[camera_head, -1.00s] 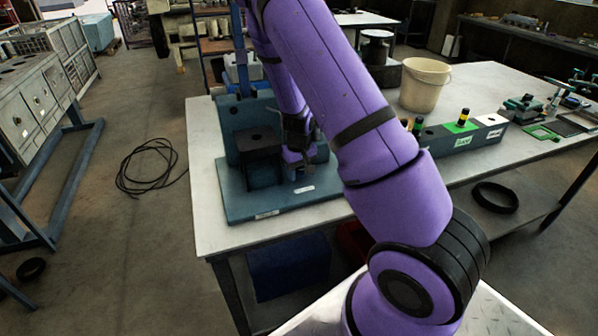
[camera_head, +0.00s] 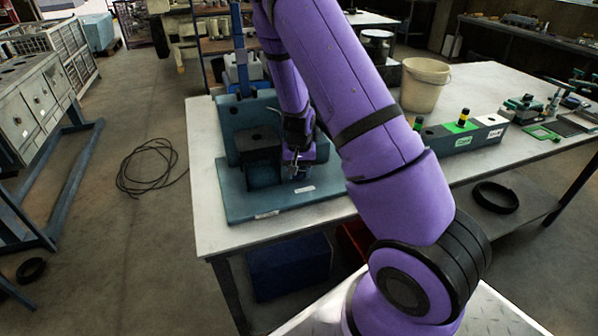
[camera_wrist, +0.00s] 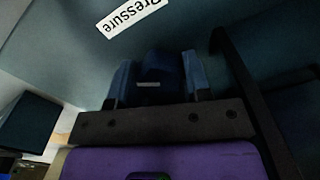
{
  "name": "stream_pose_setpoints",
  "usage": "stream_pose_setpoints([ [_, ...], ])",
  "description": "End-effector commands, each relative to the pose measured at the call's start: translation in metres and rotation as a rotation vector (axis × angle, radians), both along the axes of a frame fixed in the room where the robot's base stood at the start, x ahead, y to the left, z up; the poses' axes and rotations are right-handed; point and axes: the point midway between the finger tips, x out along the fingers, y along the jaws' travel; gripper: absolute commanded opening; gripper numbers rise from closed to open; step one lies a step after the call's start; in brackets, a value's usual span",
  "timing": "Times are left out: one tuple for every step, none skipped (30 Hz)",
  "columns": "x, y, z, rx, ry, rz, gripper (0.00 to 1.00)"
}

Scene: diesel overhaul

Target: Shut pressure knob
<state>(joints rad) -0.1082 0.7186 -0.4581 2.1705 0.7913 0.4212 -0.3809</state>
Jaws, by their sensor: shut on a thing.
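A label reading "Pressure" (camera_wrist: 132,16) is on the blue-green surface of the test stand at the top of the wrist view. My gripper (camera_wrist: 158,80) is just below that label, its two blue fingers shut on a dark knob (camera_wrist: 153,72) between them. Most of the knob is hidden by the fingers and the shade. In the head view my gripper (camera_head: 295,168) is low over the blue-green stand base (camera_head: 240,202), right of a dark block (camera_head: 260,150). The knob cannot be made out there.
The stand is at the left end of a white workbench (camera_head: 207,222). A cream bucket (camera_head: 424,86) and a long block with green labels (camera_head: 480,132) stand to the right. A coiled black cable (camera_head: 147,165) lies on the floor to the left.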

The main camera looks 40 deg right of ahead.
Motion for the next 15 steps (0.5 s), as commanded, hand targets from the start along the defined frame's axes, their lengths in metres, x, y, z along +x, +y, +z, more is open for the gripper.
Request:
stream_pose_setpoints([
  [-0.0007, 0.0006, -0.0004, 0.001, 0.002, 0.000, 0.21],
  [-0.0007, 0.0006, -0.0004, 0.002, 0.002, -0.001, 0.21],
  [-0.0007, 0.0006, -0.0004, 0.002, 0.002, 0.000, 0.21],
  [-0.0008, 0.0007, -0.0004, 0.002, 0.002, 0.000, 0.21],
  [-0.0008, 0.0007, -0.0004, 0.002, 0.002, 0.000, 0.21],
  [-0.0008, 0.0007, -0.0004, 0.002, 0.002, 0.000, 0.21],
  [-0.0008, 0.0007, -0.0004, 0.002, 0.002, 0.000, 0.21],
  [-0.0008, 0.0007, -0.0005, 0.002, 0.002, 0.000, 0.21],
  [-0.0008, 0.0007, -0.0005, 0.002, 0.002, 0.000, 0.49],
  [-0.0007, 0.0007, -0.0005, 0.002, 0.002, 0.000, 0.56],
  [-0.0007, 0.0007, -0.0004, 0.002, 0.002, 0.000, 0.63],
  [-0.0007, 0.0006, -0.0004, 0.001, 0.002, 0.000, 0.69],
  [-0.0005, 0.0006, -0.0004, 0.001, 0.002, 0.000, 0.69],
  [-0.0006, 0.0005, -0.0004, 0.001, 0.002, 0.000, 0.69],
  [-0.0005, 0.0005, -0.0003, 0.001, 0.002, 0.000, 0.69],
])
